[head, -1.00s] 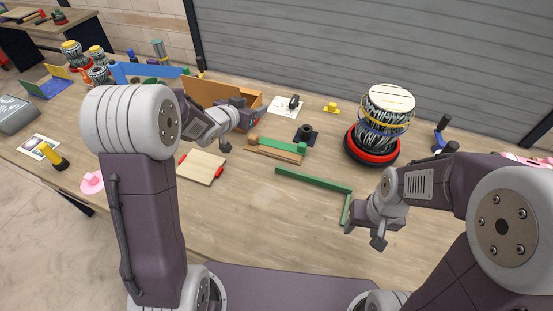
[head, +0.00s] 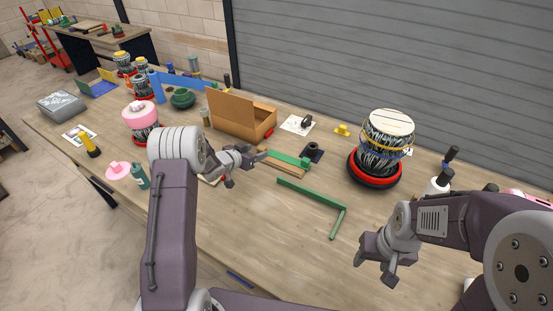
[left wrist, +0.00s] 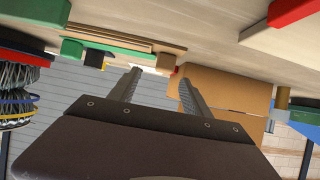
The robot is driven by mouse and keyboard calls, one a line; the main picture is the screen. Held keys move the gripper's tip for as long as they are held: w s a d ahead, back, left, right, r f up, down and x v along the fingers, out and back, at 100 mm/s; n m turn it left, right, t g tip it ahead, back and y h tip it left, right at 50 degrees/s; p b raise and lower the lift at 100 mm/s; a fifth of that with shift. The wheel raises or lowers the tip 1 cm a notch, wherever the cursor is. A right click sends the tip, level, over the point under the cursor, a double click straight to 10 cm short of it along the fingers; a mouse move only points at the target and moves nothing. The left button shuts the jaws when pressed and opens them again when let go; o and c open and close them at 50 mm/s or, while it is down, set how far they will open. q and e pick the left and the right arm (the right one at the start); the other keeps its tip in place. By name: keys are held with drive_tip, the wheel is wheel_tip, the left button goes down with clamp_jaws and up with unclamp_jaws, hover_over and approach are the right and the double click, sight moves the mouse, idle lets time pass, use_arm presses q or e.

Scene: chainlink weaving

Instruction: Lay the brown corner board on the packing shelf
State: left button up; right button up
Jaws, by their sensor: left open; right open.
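A narrow brown strip (head: 287,170), which may be the brown corner board, lies along a green bar (head: 290,160) at the middle of the table. In the left wrist view, brown strips (left wrist: 140,46) show beside the green bar (left wrist: 112,42). I cannot tell which thing is the packing shelf. My left gripper (head: 246,168) is open and empty, just left of the strip in the head view. Its spread fingers (left wrist: 160,88) show in the left wrist view. My right gripper (head: 373,270) is open and empty over the front right of the table.
A brown open box (head: 235,118) stands behind my left gripper. A green L-shaped bar (head: 310,192) lies between the grippers. A wire-wound spool (head: 385,140) on a red and black base stands at the right. The front middle of the table is clear.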

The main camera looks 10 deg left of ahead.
sight(261, 148)
use_arm(q)
drive_tip(key=shift+w+a+f, duration=0.1)
drive_tip(key=shift+w+f, duration=0.05)
drive_tip(key=shift+w, duration=0.05)
drive_tip(key=x, duration=0.2)
drive_tip(key=p+x, duration=0.1)
drive_tip(key=x, duration=0.2)
drive_tip(key=shift+w+a, duration=0.1)
drive_tip(key=shift+a, duration=0.1)
clamp_jaws()
